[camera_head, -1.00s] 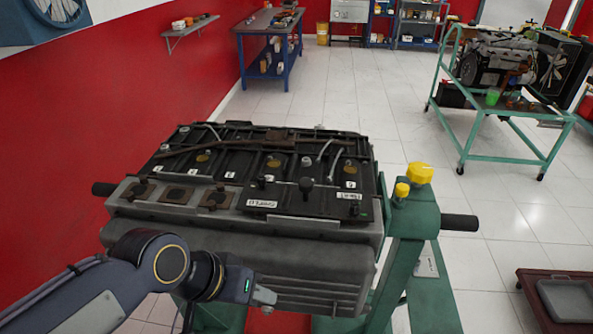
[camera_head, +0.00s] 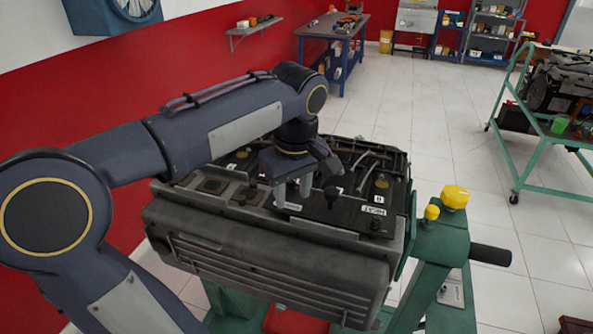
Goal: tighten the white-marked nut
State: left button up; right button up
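The engine (camera_head: 265,255) sits on a green stand, its black top cover facing up. The cover carries several fittings, a black knob (camera_head: 331,193) and small white labels, one of them a wider label (camera_head: 376,210) at the right. I cannot pick out a white-marked nut; it may be hidden behind my arm or too small to tell. My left gripper (camera_head: 293,190) points down over the front part of the cover, left of the black knob. Its two fingers stand apart, with nothing clearly seen between them. Whether the tips touch the cover is unclear. My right gripper is out of view.
The green stand (camera_head: 440,250) has yellow knobs (camera_head: 454,197) and a dark bar sticking out right. A green trolley (camera_head: 535,150) with another engine stands at the right. A blue workbench (camera_head: 335,45) is at the back. Tiled floor between them is clear.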

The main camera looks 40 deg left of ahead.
aim_at(296, 190)
pick_arm(q)
jog(key=w+a+r+n+g+y, duration=0.1)
jog(key=w+r+n+g+y, duration=0.15)
jog(key=w+r+n, duration=0.4)
jog(key=shift+n+t+y, duration=0.25)
jog(key=shift+n+y, duration=0.2)
jog(key=shift+n, duration=0.3)
jog(key=x, duration=0.6)
jog(key=w+p+x, duration=0.1)
jog(key=x, duration=0.2)
jog(key=shift+d+f, duration=0.1)
jog(key=shift+d, duration=0.1)
grip_shut()
